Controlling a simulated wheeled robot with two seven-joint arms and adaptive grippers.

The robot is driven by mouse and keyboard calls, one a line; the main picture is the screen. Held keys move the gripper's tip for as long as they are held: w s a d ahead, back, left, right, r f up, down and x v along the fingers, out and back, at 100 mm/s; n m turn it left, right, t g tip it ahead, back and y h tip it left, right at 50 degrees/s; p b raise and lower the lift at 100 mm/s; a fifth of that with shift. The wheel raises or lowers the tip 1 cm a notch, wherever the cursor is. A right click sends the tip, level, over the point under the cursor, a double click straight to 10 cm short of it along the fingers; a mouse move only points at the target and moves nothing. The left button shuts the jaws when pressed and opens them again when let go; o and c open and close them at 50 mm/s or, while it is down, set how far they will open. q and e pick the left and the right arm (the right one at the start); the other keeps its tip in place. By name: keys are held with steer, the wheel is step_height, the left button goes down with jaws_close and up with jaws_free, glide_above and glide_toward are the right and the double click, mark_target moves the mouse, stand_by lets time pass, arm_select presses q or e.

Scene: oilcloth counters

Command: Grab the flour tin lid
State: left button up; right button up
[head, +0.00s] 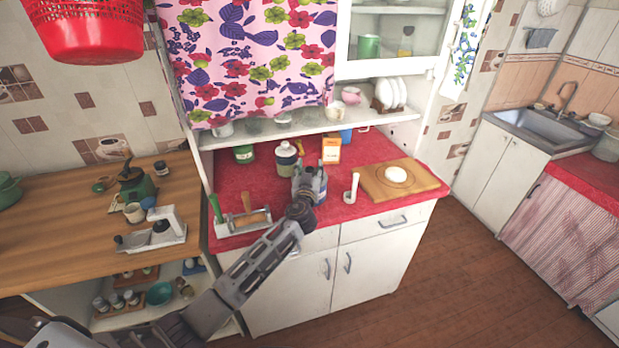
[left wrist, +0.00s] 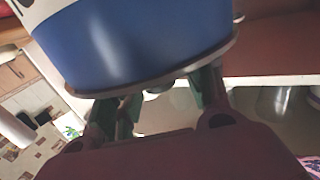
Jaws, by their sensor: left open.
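The flour tin, which I take to be the blue and cream tin (left wrist: 140,45), fills the upper part of the left wrist view, seen very close. Its rimmed lid (left wrist: 165,79) faces the fingers, and the lid's top is mostly out of sight. My left gripper (left wrist: 160,100) is open, its fingers spread beside the lid's edge; I cannot tell whether they touch it. In the head view my left gripper (head: 311,174) is over the red counter and largely hides a bluish tin (head: 322,190). My right gripper is not in view.
A shelf (head: 300,130) overhangs the back. A tool rack (head: 243,219) stands front left.

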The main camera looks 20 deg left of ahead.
mark_target(309, 169)
arm_select(q)
steer(key=c, duration=1.1)
steer(key=shift+r, duration=0.15)
steer(key=shift+r, duration=4.85)
